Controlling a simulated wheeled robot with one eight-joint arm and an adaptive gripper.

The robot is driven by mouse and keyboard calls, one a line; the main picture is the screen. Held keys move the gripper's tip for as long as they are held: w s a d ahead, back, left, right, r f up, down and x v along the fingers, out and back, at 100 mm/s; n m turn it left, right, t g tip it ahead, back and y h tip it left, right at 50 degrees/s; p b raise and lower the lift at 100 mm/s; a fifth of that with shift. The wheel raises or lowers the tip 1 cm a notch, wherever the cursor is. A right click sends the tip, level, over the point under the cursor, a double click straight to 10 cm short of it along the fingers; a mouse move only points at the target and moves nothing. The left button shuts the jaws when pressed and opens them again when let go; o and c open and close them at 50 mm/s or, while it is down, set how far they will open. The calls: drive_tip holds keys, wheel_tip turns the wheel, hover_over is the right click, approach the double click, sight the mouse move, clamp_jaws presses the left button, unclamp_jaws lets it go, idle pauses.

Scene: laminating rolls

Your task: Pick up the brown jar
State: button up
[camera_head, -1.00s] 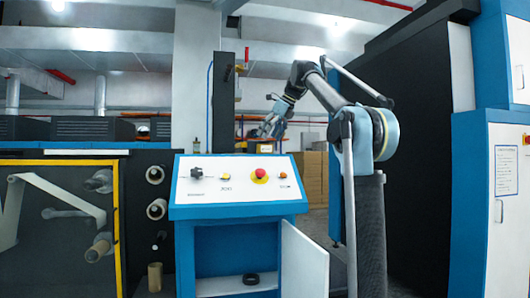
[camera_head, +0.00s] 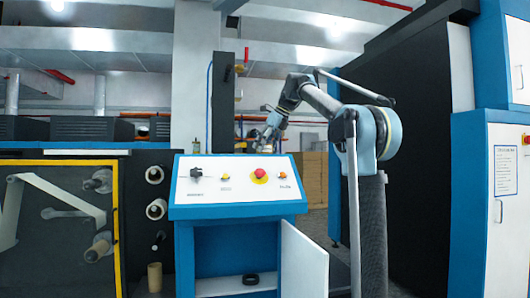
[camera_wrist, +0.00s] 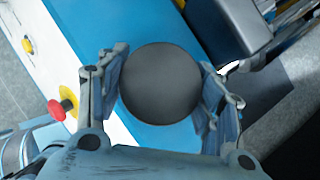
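A round, dark grey top (camera_wrist: 160,84) fills the middle of the wrist view. It appears to be the jar's lid, seen from above; no brown side shows there. My gripper (camera_wrist: 162,90) is open, with one finger on the left and one on the right of this round top. The fingers are close to its edges, and I cannot tell whether they touch it. In the head view my gripper (camera_head: 266,141) is low behind the top of the blue and white control console, and the jar cannot be made out clearly there.
The blue console (camera_head: 240,188) has a red button (camera_head: 260,173) and knobs on its sloped panel; its lower door (camera_head: 303,262) stands open. A dark upright post (camera_head: 223,100) rises just left of my gripper. A small bottle (camera_head: 195,146) stands farther left.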

drive_tip(key=shift+c, duration=0.7)
